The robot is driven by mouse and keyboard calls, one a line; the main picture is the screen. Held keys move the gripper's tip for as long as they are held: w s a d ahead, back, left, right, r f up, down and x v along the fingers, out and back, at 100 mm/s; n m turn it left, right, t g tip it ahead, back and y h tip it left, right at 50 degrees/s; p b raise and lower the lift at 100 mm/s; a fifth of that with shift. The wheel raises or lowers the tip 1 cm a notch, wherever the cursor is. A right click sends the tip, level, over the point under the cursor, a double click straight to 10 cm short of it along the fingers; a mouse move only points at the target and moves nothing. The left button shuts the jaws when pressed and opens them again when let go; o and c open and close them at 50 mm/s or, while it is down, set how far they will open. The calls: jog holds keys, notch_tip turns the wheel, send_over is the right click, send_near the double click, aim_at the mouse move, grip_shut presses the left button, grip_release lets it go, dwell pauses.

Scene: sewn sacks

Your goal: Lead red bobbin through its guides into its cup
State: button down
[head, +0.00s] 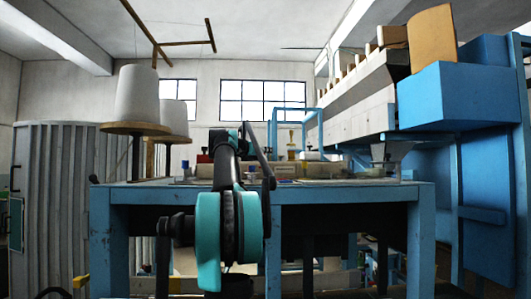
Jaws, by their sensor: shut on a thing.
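My teal and black arm rises in the middle of the head view and reaches over the front edge of the blue table (345,194). I cannot make out my gripper's fingers; they seem to be hidden behind the arm's own links. A small red thing (203,158) shows at the back of the table, just left of the arm, too small to tell whether it is the red bobbin. The guides and the cup cannot be told apart at this distance. A small yellow spool-like piece (291,152) stands to the right of the arm.
Two large white cones (140,95) stand on wooden discs at the table's left. A small blue item (186,168) is on the tabletop. A grey funnel-like piece (390,154) is near the right end. A large blue machine (462,95) rises at the right.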

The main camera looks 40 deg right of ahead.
jog(key=shift+s+d+f+n+t+y, duration=0.25)
jog(key=shift+s+d+f+n+t, duration=0.2)
jog(key=shift+s+d+f+t, duration=0.4)
jog(key=shift+s+d+f+n+t+y, duration=0.35)
jog(key=shift+d+f, duration=0.35)
jog(key=shift+d, duration=0.5)
jog(key=shift+s+d+f+n+t+y, duration=0.2)
jog(key=shift+s+d+f+n+t, duration=0.35)
jog(key=shift+d+f+t, duration=0.35)
jog(key=shift+d+r, duration=0.1)
jog(key=c, duration=1.3)
grip_release()
jog(key=v, duration=1.2)
jog(key=shift+r, duration=0.15)
